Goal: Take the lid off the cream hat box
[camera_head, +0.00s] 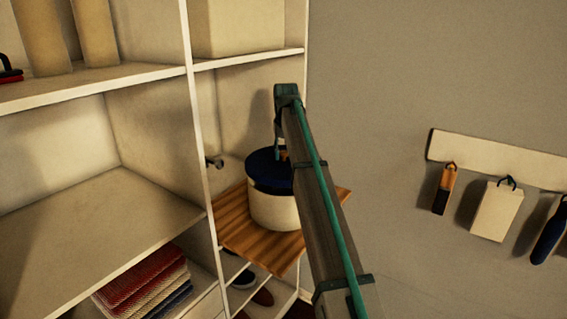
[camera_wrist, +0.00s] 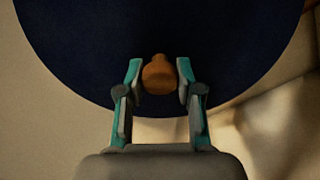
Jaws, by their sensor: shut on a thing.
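The cream hat box (camera_head: 273,210) stands upright on a wooden board in the right-hand shelf bay. Its round navy lid (camera_head: 262,172) sits on top, with no visible gap between lid and box. The lid (camera_wrist: 75,50) fills most of the wrist view, with a brown knob (camera_wrist: 158,78) at its middle. My gripper (camera_wrist: 160,72) is shut on this knob, one finger on each side. In the head view my gripper (camera_head: 281,154) is above the lid, and my arm hides the right side of lid and box.
The wooden board (camera_head: 235,222) juts out from the shelf. A white upright (camera_head: 199,140) stands close on the left, and a shelf (camera_head: 250,59) runs above. Folded textiles (camera_head: 145,285) lie lower left. Several things hang from a wall rail (camera_head: 490,160) at right.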

